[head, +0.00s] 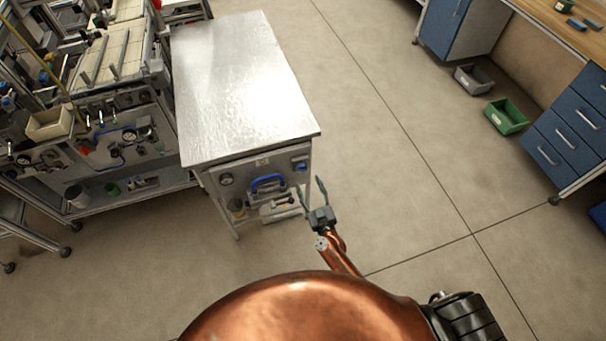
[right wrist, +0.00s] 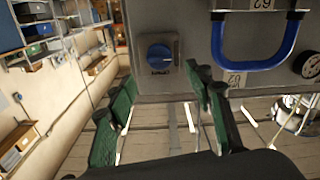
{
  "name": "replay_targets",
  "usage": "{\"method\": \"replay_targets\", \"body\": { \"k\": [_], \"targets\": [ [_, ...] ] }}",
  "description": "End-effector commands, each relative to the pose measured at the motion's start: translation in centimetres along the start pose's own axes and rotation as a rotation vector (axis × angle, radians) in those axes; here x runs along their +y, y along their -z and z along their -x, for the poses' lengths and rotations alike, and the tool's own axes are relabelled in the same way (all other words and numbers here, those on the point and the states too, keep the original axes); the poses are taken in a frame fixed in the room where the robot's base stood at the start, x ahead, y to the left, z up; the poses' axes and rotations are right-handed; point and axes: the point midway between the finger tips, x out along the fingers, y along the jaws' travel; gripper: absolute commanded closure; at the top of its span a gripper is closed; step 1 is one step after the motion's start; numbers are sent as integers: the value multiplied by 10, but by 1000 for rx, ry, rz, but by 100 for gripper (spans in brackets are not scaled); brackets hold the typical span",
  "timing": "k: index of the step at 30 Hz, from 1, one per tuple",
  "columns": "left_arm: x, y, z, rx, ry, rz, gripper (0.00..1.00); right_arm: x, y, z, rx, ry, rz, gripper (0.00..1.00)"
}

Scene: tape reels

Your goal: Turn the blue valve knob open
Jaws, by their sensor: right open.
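The blue valve knob (head: 301,166) is a small round knob at the right end of the front panel of a metal-topped cabinet (head: 245,90). In the right wrist view the knob (right wrist: 159,56) sits on a square grey plate, unobstructed. My right gripper (head: 311,187) is open and empty, with its green fingers spread. It is in front of the panel near the knob. In the right wrist view its fingertips (right wrist: 162,82) are apart on either side of the knob's line, and no contact with it shows. My left gripper is not in view.
A blue curved handle (head: 267,182) and a gauge (head: 227,180) are on the same panel, beside the knob. A cluttered workbench (head: 110,140) stands at the left. A green bin (head: 506,117) and a grey bin (head: 472,79) lie on the floor at right. Floor between is clear.

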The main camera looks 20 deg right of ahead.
Motion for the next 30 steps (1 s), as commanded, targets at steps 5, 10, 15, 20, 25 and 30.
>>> {"method": "replay_targets", "body": {
  "k": [5,10,15,20,25,30],
  "targets": [
    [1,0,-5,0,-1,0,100,0,0,-28,1,2,2,53],
    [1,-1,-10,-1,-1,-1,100,0,-2,-53,-2,1,2,53],
    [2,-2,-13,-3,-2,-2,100,0,-2,-67,-3,1,2,53],
    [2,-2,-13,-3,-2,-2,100,0,-1,-70,-3,1,2,53],
    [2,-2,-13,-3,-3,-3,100,0,-1,-70,-3,2,2,53],
    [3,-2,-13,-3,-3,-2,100,0,-1,-70,-3,2,2,65]
  ]
}}
